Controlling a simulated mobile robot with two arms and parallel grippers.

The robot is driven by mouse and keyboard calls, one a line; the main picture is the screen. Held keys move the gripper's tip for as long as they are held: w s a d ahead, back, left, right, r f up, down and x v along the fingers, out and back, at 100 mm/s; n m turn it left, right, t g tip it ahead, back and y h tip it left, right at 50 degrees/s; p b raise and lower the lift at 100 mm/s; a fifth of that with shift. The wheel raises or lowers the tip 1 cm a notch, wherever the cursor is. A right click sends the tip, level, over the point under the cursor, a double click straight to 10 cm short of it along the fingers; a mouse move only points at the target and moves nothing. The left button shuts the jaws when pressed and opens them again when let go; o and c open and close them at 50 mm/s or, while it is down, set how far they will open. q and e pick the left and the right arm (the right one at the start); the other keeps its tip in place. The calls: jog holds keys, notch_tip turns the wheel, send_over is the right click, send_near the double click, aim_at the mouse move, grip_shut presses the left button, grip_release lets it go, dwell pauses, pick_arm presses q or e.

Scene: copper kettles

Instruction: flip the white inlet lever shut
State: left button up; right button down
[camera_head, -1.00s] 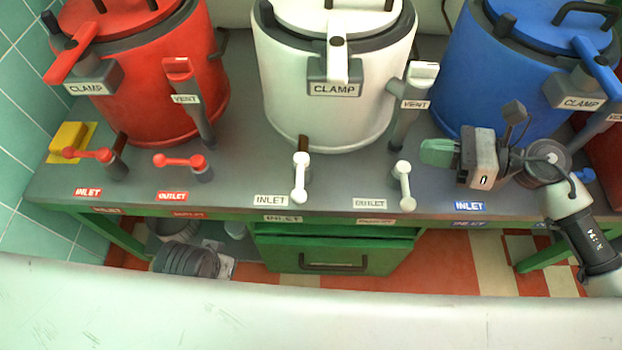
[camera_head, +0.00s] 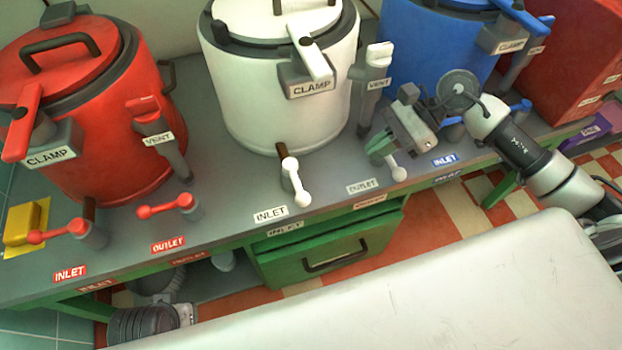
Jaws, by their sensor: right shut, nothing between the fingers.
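The white kettle (camera_head: 275,95) stands on the grey bench. Its white inlet lever (camera_head: 295,184) is in front of it, above an INLET label (camera_head: 270,214), with its knob toward the bench's front edge. The white outlet lever (camera_head: 396,169) is farther right, partly hidden behind my right gripper. My right gripper (camera_head: 379,147) has green fingertips, is shut and empty, and points left, to the right of the inlet lever and apart from it. I cannot tell if it touches the outlet lever.
The red kettle (camera_head: 95,120) with its red levers stands left, the blue kettle (camera_head: 425,45) right. The white vent handle (camera_head: 378,58) rises behind my right gripper. A yellow block (camera_head: 24,224) sits at the far left. The bench between inlet and outlet levers is clear.

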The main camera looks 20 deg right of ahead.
aim_at(296, 181)
jog(key=shift+a, duration=0.1)
jog(key=x, duration=1)
jog(key=shift+a, duration=0.1)
jog(key=shift+a+r, duration=0.25)
jog(key=shift+a, duration=0.5)
jog(key=shift+a+r, duration=0.15)
jog(key=shift+a, duration=0.95)
pick_arm(q)
jog(key=shift+a+f, duration=0.1)
jog(key=shift+f, duration=0.05)
jog(key=shift+w, duration=0.1)
pick_arm(e)
jog(key=shift+a, duration=0.1)
